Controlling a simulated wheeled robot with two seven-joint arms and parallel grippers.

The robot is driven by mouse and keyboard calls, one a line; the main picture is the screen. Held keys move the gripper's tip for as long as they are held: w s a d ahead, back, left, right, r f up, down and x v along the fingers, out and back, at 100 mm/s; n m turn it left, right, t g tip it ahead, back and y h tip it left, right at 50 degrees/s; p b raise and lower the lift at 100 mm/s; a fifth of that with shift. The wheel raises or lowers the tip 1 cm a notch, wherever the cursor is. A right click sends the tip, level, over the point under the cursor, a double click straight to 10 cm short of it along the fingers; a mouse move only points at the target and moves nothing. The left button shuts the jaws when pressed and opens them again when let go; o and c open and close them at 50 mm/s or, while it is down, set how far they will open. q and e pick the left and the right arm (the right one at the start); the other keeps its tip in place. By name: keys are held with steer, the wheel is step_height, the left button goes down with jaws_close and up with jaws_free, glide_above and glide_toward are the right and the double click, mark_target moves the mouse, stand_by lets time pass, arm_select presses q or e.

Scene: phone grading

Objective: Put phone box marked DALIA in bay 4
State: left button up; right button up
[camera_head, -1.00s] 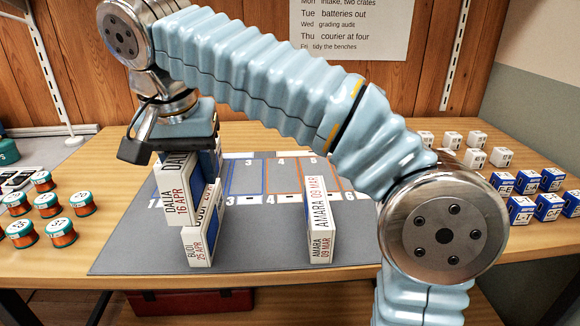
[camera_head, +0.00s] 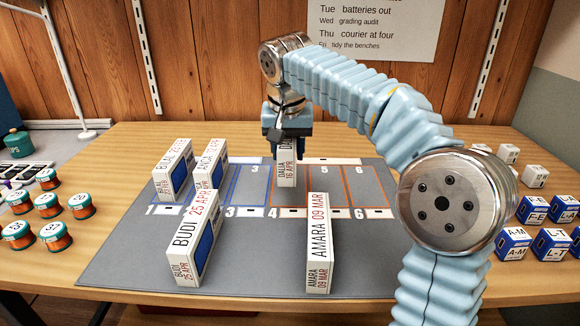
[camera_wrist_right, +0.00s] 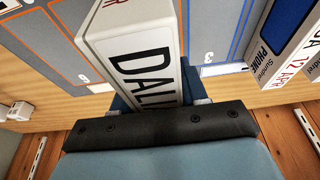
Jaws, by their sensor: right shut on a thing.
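The DALIA box (camera_head: 287,173), white and marked 16 APR, hangs upright from my right gripper (camera_head: 287,133) in the head view. The gripper is shut on its top. In the right wrist view the DALIA box (camera_wrist_right: 140,65) fills the middle between the fingers. The box is over the bay 4 area (camera_head: 287,200), behind the front "4" label (camera_head: 275,212). I cannot tell whether its bottom touches the mat. My left gripper is not in view.
The grey mat (camera_head: 130,250) holds the BILAL box (camera_head: 172,171) and another box (camera_head: 211,165) in the left bays. The BUDI box (camera_head: 192,240) and AMARA box (camera_head: 319,245) stand in front of the bays. The orange-lined bays to the right look empty.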

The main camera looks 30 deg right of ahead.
steer(key=shift+w+d+f, duration=0.35)
steer(key=shift+w+f, duration=0.05)
steer(key=shift+f, duration=0.25)
steer(key=x, duration=0.4)
steer(key=shift+w+d+f+b, duration=0.1)
steer(key=shift+d+b, duration=0.05)
steer(key=shift+b, duration=0.15)
steer(key=shift+f, duration=0.45)
steer(key=o, duration=1.3)
steer(key=shift+f, duration=0.1)
steer(key=shift+c, duration=0.2)
steer(key=shift+r, duration=0.25)
steer(key=p+v, duration=0.1)
steer(key=v, duration=1)
steer(key=shift+r+p, duration=0.35)
steer(key=shift+p, duration=0.05)
